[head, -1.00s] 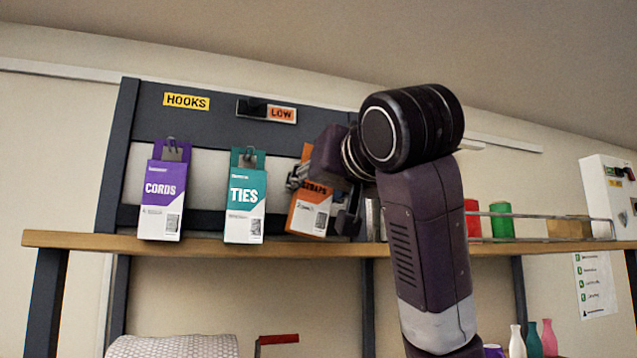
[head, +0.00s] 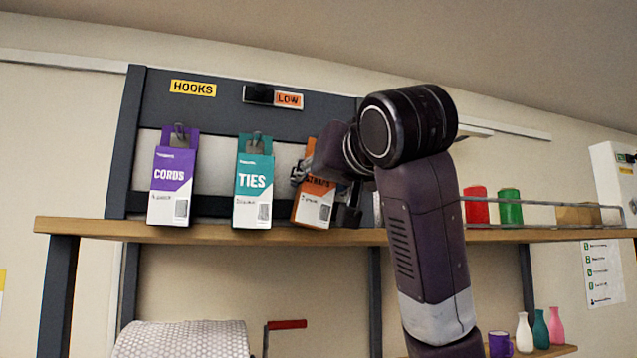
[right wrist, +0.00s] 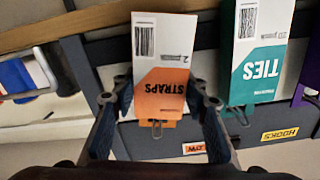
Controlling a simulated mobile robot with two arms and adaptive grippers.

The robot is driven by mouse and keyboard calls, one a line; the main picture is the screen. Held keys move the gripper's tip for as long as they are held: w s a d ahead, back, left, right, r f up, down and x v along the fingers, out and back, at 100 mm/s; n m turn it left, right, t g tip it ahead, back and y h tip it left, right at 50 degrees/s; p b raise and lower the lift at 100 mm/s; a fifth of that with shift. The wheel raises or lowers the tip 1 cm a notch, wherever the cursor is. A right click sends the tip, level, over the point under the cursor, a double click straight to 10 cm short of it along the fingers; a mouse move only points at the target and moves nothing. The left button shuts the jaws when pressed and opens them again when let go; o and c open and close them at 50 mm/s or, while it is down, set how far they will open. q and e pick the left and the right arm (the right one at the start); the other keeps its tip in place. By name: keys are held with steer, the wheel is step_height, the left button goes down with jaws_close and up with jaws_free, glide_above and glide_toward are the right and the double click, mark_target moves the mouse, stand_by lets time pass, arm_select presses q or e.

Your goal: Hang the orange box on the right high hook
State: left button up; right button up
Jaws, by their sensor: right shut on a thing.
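The orange STRAPS box (head: 313,208), orange above and white below, is tilted in the head view, right of the TIES box. My right gripper (head: 308,172) is shut on it. In the right wrist view the fingers flank the upside-down orange box (right wrist: 166,88). A wire hook (right wrist: 157,129) shows at its tab end; I cannot tell whether the tab is on it. In the head view my right arm hides the rack's right part, including any hook there. My left gripper is not in view.
The purple CORDS box (head: 171,188) and teal TIES box (head: 254,190) hang at hooks on the dark rack (head: 222,112). A wooden shelf (head: 110,229) runs just below them. Red (head: 476,205) and green (head: 510,207) containers stand behind a rail at right.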

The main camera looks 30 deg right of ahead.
steer(key=o, duration=1.3)
steer(key=v, duration=1.2)
